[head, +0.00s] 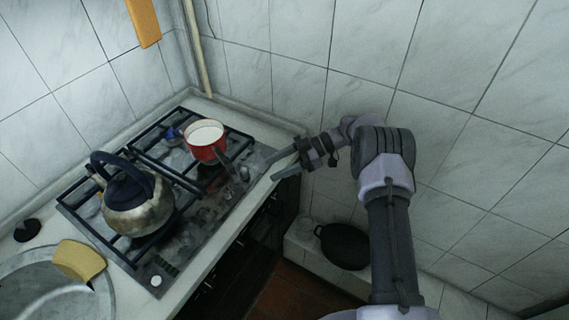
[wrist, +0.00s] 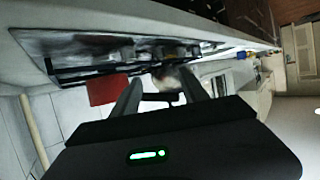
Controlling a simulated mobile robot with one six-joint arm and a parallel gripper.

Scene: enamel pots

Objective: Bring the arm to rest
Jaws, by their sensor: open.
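My gripper (head: 280,164) is open and empty at the front right corner of the stove, with its fingers pointing left toward the red pot. In the wrist view my gripper (wrist: 160,92) shows two separated fingers with nothing between them held. My arm reaches up from the lower right of the head view and bends left at the elbow. The red pot (head: 205,149) with a white inside stands upright on the back right of the stove, apart from the fingers. It also shows as a red patch in the wrist view (wrist: 104,90).
The gas stove (head: 150,262) has black grates. A metal kettle (head: 140,213) with a dark handle stands on its left part. A yellow sponge (head: 79,261) lies by the sink (head: 40,291). A black pan (head: 343,246) sits low on a tiled ledge. Tiled walls close off the back and right.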

